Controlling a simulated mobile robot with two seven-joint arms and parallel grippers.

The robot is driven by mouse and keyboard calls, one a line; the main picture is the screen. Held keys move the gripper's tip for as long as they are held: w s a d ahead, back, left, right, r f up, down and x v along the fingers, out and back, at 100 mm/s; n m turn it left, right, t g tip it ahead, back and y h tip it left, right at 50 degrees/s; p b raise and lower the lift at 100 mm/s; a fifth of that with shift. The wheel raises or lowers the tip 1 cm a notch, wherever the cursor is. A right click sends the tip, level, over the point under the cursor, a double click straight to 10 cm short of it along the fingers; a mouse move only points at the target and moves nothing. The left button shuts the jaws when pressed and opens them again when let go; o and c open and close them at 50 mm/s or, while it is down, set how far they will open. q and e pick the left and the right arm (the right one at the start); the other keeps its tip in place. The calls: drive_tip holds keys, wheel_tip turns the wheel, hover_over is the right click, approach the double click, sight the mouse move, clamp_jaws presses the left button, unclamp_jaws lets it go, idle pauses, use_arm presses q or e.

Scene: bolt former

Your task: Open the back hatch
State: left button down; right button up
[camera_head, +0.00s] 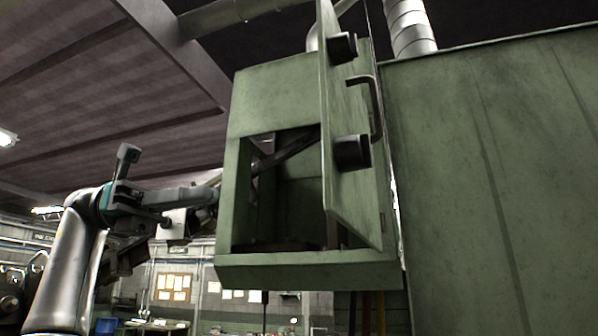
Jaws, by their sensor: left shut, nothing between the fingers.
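The back hatch (350,195) is a green metal door with a dark bar handle (375,100) and two black blocks on it. It stands ajar at a wide angle on the green box (275,95), on the right side of the opening. The dark inside of the box shows to the left of the door. My right gripper is not in view.
A large green machine wall (490,170) fills the right side. A silver duct (408,28) rises behind the box. A grey beam (175,45) crosses the ceiling at upper left. A wall with pinned papers (174,288) stands far behind. The space left of the box holds my left arm.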

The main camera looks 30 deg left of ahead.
use_arm(q)
drive_tip(key=w+d+b, duration=0.1)
drive_tip(key=w+d, duration=0.1)
drive_tip(key=d, duration=1.1)
drive_tip(key=shift+w+d, duration=0.25)
drive_tip(key=shift+w, duration=0.05)
drive_tip(key=w+d+n+t+y, duration=0.1)
drive_tip(key=d+t, duration=0.3)
drive_tip(key=d, duration=0.7)
drive_tip(key=shift+w+n, duration=0.9)
